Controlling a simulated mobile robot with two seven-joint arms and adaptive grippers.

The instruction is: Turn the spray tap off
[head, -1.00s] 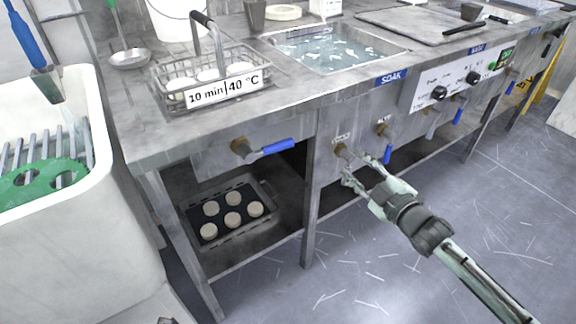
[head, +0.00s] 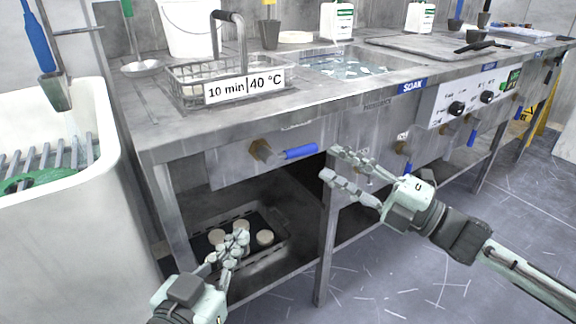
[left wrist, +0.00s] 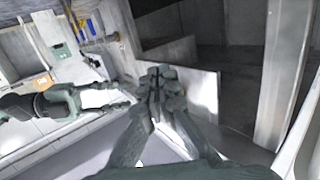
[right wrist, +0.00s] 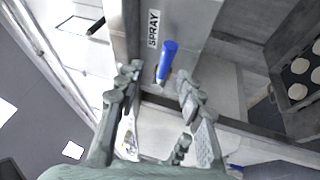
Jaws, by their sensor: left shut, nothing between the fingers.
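The spray tap (head: 262,151) is a brass valve on the bench's front panel, with a blue lever (head: 300,152) pointing right, roughly level. In the right wrist view the blue lever (right wrist: 168,58) shows beside a SPRAY label (right wrist: 153,28). My right gripper (head: 326,162) is open just right of the lever tip; in its wrist view the lever lies ahead between the spread fingertips, contact unclear. My left gripper (head: 240,236) is shut and empty, low in front of the lower shelf. A grey spray nozzle (head: 55,92) hangs over the sink, with a faint pale stream below it.
The white sink (head: 105,150) stands at left. The bench holds a wire basket (head: 190,98) and a soak bath (head: 340,66). A tray of pale discs (head: 265,237) sits underneath. A bench leg (head: 325,250) stands below my right gripper. Other taps lie to the right.

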